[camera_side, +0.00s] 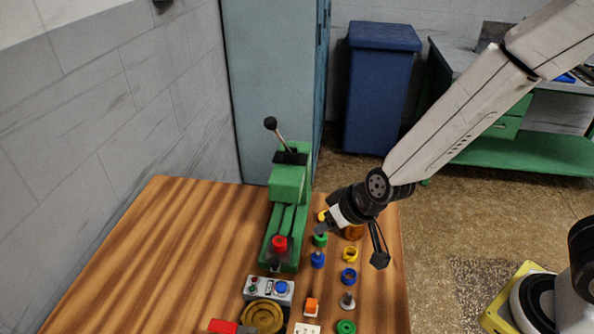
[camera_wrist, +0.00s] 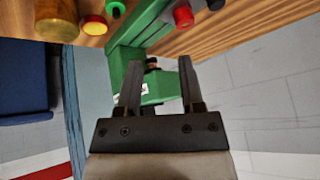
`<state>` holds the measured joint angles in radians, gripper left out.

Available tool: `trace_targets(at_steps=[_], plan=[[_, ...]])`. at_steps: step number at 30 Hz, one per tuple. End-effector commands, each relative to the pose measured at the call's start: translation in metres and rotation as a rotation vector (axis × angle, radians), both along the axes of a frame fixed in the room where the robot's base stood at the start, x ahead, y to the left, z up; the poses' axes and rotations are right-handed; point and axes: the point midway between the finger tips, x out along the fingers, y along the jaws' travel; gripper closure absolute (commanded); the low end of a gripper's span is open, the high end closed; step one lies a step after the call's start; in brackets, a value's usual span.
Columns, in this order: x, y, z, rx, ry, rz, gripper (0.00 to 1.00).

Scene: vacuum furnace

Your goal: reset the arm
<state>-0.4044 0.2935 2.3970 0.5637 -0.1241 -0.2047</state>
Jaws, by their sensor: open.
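My gripper (camera_side: 325,224) is above the wooden table, just right of the green lever press (camera_side: 289,185). In the wrist view my gripper (camera_wrist: 160,76) shows two parted dark fingers with nothing between them. The green press (camera_wrist: 120,62) lies behind the fingers in that view, and I cannot tell the exact gap to it. A red part (camera_side: 279,243) sits at the foot of the press, and a red part also shows in the wrist view (camera_wrist: 183,15).
On the table (camera_side: 150,240) are small coloured parts, including a blue one (camera_side: 317,260) and a yellow one (camera_side: 350,254), a control box (camera_side: 269,288) and a round brown dish (camera_side: 262,317). A tall grey cabinet (camera_side: 270,90) stands behind. The table's left side is clear.

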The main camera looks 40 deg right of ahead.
Motion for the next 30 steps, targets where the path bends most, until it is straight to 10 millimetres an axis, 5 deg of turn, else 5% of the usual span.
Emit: trace_targets(at_steps=[9, 15, 30], plan=[[-0.044, -0.094, 0.019, -0.066, 0.191, -0.017, 0.51], [-0.071, -0.132, 0.024, -0.122, 0.281, -0.040, 0.51], [-0.080, -0.142, 0.025, -0.141, 0.310, -0.046, 0.51]])
